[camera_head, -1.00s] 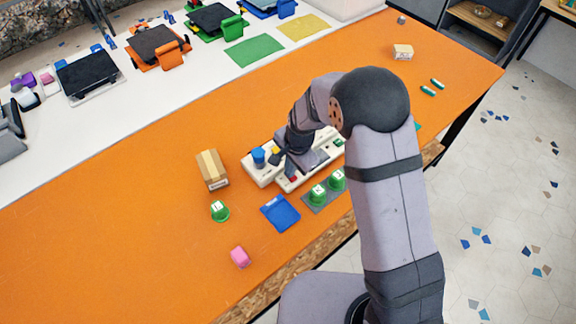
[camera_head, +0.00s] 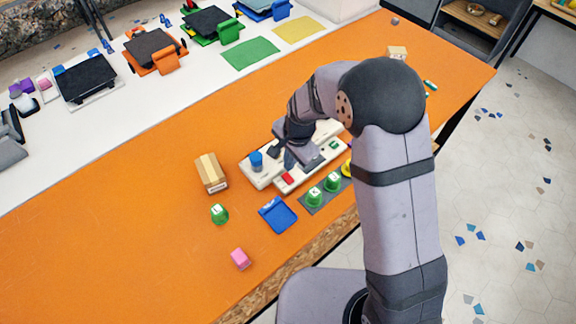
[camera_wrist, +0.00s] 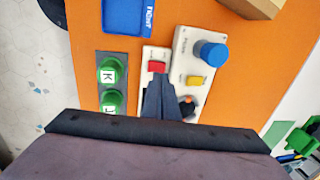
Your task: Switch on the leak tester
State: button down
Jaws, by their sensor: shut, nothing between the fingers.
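Two pale control boxes lie side by side on the orange bench; I cannot read which one is the leak tester. The wider box (camera_wrist: 187,58) has a blue knob (camera_wrist: 212,53), a yellow button (camera_wrist: 195,80) and a dark and orange knob (camera_wrist: 187,104). The narrower box (camera_wrist: 147,52) carries a red switch (camera_wrist: 157,66), also seen in the head view (camera_head: 288,179), and a green part (camera_head: 334,145). My gripper (camera_wrist: 160,80) is shut and empty, its tips just beside the red switch; contact cannot be told. My fingers hide part of both boxes.
A dark plate with green lettered caps (camera_head: 315,196) and a blue tray (camera_head: 279,214) lie close by. A cardboard box (camera_head: 211,173), a green cap (camera_head: 219,214) and a pink block (camera_head: 241,259) stand leftward. The orange bench (camera_head: 110,225) is clear farther left.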

notch_tip(320, 180, up, 8)
jog(key=f+b, duration=0.1)
jog(key=b, duration=0.1)
send_over(284, 174)
jog(key=s+d, duration=0.3)
jog(key=shift+a+r, duration=0.1)
jog(key=shift+r, duration=0.15)
jog(key=shift+f, duration=0.1)
jog(key=b, duration=0.1)
jog(key=w+b, duration=0.1)
jog(key=b, duration=0.1)
jog(key=shift+a+r, duration=0.2)
jog(key=shift+a, duration=0.2)
jog(key=f+p, duration=0.1)
jog(key=f, duration=0.3)
jog(key=w+a+f+p, duration=0.1)
jog(key=f, duration=0.4)
jog(key=f+p, duration=0.2)
jog(key=f, duration=0.2)
jog(key=shift+w+a+f, duration=0.25)
jog(key=shift+a+f, duration=0.05)
jog(key=shift+a, duration=0.05)
jog(key=shift+f, duration=0.1)
